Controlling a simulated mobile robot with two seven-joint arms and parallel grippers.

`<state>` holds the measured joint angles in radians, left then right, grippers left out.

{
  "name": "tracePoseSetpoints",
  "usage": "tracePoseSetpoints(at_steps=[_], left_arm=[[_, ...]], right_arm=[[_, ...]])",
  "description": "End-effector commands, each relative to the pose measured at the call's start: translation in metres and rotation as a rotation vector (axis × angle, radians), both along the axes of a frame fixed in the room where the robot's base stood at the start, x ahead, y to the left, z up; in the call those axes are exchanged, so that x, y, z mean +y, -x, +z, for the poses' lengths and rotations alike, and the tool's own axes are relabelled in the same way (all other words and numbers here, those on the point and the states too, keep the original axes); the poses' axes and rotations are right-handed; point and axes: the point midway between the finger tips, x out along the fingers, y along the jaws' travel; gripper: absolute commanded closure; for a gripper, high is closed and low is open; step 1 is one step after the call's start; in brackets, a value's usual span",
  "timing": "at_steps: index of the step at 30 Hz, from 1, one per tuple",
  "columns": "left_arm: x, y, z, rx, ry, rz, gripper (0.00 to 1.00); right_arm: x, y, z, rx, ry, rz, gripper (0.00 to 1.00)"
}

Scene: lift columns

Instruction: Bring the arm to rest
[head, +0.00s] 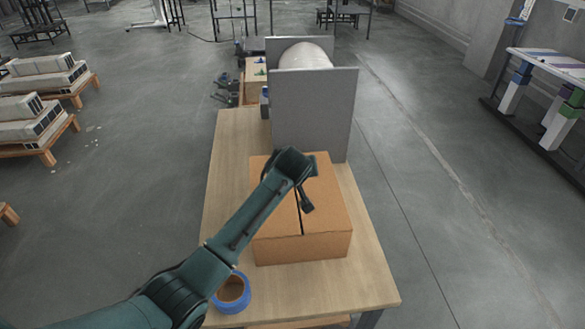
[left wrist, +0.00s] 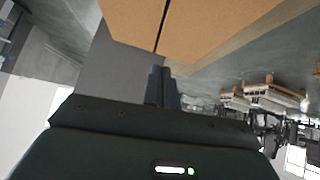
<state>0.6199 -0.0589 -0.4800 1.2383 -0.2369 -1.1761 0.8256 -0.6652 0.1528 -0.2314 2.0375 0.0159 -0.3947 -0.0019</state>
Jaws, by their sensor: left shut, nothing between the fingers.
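My left arm reaches in from the lower left of the head view. Its gripper (head: 307,208) is over the top of a closed cardboard box (head: 325,225); I cannot tell the exact gap between them. In the left wrist view the left gripper's fingers (left wrist: 162,85) are together with nothing between them. The box top with its dark centre seam also shows in the left wrist view (left wrist: 195,25). My right gripper is in neither view.
The box stands on a wooden table (head: 375,285). A grey upright panel (head: 310,115) stands behind the box. Wooden pallets with white columns (head: 45,120) are on the floor at left.

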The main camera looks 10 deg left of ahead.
Motion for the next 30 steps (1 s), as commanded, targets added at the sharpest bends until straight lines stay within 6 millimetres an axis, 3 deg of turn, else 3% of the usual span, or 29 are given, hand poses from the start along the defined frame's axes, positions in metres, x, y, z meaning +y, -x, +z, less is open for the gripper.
tracePoseSetpoints(at_steps=[9,14,17,21,25,30], left_arm=[[-0.003,0.013,0.012,0.0,-0.001,-0.001,1.0],[-0.002,0.026,-0.009,0.012,0.007,-0.037,1.0],[0.0,0.053,-0.043,0.02,0.02,-0.104,1.0],[0.007,0.109,-0.092,0.008,0.039,-0.221,1.0],[0.017,0.165,-0.122,-0.021,0.037,-0.312,1.0],[0.035,0.245,-0.139,-0.081,0.011,-0.411,1.0]], right_arm=[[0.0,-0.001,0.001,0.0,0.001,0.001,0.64],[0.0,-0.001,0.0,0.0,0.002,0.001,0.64],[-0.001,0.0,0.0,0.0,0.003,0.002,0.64],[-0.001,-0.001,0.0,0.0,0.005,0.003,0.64],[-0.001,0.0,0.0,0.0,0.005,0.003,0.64],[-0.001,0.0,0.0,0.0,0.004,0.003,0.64]])
